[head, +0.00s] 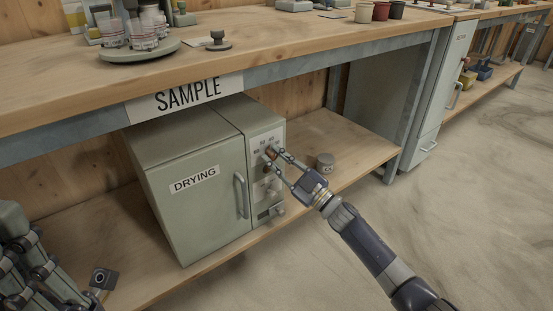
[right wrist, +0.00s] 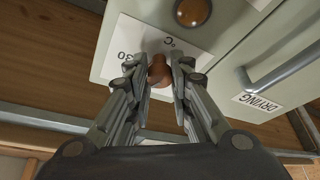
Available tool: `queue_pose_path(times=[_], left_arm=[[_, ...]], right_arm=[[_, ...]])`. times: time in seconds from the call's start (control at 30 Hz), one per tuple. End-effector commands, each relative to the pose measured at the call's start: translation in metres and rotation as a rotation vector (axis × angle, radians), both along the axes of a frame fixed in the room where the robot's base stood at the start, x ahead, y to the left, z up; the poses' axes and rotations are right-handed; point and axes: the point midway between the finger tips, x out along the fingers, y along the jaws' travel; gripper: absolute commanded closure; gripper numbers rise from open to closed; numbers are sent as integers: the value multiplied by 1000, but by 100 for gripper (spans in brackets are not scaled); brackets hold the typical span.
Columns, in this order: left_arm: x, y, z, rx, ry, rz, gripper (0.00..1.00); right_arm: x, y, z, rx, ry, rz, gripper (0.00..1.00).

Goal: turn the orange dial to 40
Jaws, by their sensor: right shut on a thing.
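The drying oven (head: 190,190), a pale green box labelled DRYING, stands on the lower shelf. The orange dial (right wrist: 158,70) sits on the oven's control panel, on a white scale plate marked °C. My right gripper (head: 274,160) reaches the panel from the right. In the right wrist view its two fingers (right wrist: 160,78) are shut on the orange dial, one on each side. A number ending in 0 shows left of the dial; the fingers hide much of the scale, and I cannot read the setting. Part of my left gripper (head: 35,265) shows at the lower left, its jaws unclear.
A round orange-brown part (right wrist: 193,12) sits beside the scale plate. The oven door has a bar handle (head: 241,195). The workbench top (head: 250,50) overhangs the oven.

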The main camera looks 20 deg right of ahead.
Motion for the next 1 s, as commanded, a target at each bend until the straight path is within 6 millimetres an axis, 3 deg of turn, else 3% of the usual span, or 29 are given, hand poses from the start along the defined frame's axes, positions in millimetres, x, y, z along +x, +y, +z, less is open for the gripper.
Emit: queue_pose_path(times=[0.1,0.13,0.2,0.67,1.0], left_arm=[[0,0,0,-1,0,0,100],[0,0,0,-2,1,0,100],[0,0,0,-3,0,0,100],[1,1,1,-6,-1,2,100],[0,1,1,-5,-1,2,100]], right_arm=[[0,0,0,1,1,0,100],[0,0,0,1,1,0,76],[0,0,0,1,1,0,60],[-7,-5,-4,1,3,0,59],[-60,-37,-26,0,5,-1,59]])
